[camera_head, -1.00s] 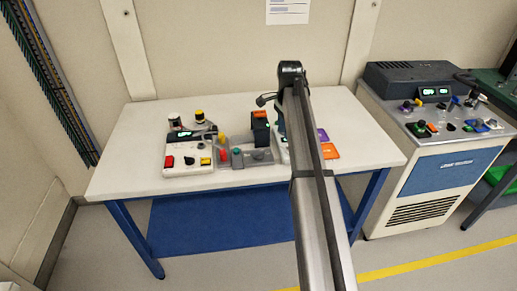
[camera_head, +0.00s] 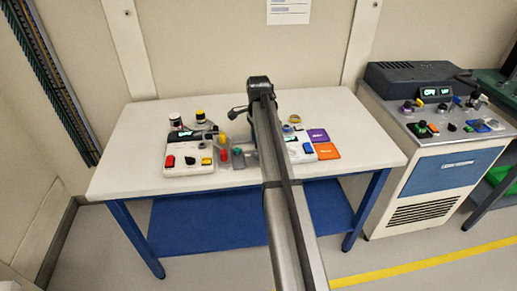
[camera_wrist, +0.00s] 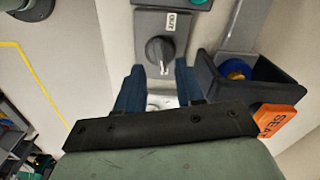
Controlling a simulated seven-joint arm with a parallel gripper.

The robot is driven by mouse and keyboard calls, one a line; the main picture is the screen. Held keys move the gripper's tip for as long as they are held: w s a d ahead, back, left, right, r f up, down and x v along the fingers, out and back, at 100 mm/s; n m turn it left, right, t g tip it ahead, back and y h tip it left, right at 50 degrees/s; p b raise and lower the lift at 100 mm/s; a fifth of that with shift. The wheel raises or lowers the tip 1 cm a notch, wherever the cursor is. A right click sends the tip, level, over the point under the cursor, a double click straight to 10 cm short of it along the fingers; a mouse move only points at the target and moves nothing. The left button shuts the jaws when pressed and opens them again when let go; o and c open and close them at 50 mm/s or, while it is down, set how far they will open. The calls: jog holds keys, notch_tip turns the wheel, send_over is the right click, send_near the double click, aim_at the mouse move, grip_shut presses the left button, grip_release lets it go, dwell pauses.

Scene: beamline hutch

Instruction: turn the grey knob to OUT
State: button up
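The grey knob (camera_wrist: 160,55) shows in the wrist view, dark and round with a raised grip bar, on a grey plate (camera_wrist: 145,22). A white label reading OUT (camera_wrist: 171,23) lies just beyond it, slightly right. I cannot tell the knob's exact setting. My gripper (camera_wrist: 159,72) is open, its two blue fingers apart on either side of the knob's near edge. Nothing shows between the fingers but the panel and the knob's near side. Whether they touch the knob cannot be told. In the head view my arm hides the knob and the fingertips.
A dark open bin (camera_wrist: 270,92) with something blue inside and an orange tag (camera_wrist: 277,119) sits right of the fingers. On the white table (camera_head: 130,160) stands a button panel (camera_head: 203,172) at left. Purple (camera_head: 318,135) and orange (camera_head: 327,151) tags lie right. A console (camera_head: 435,130) stands beyond.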

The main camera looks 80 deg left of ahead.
jog(key=shift+f, duration=2.3)
grip_shut()
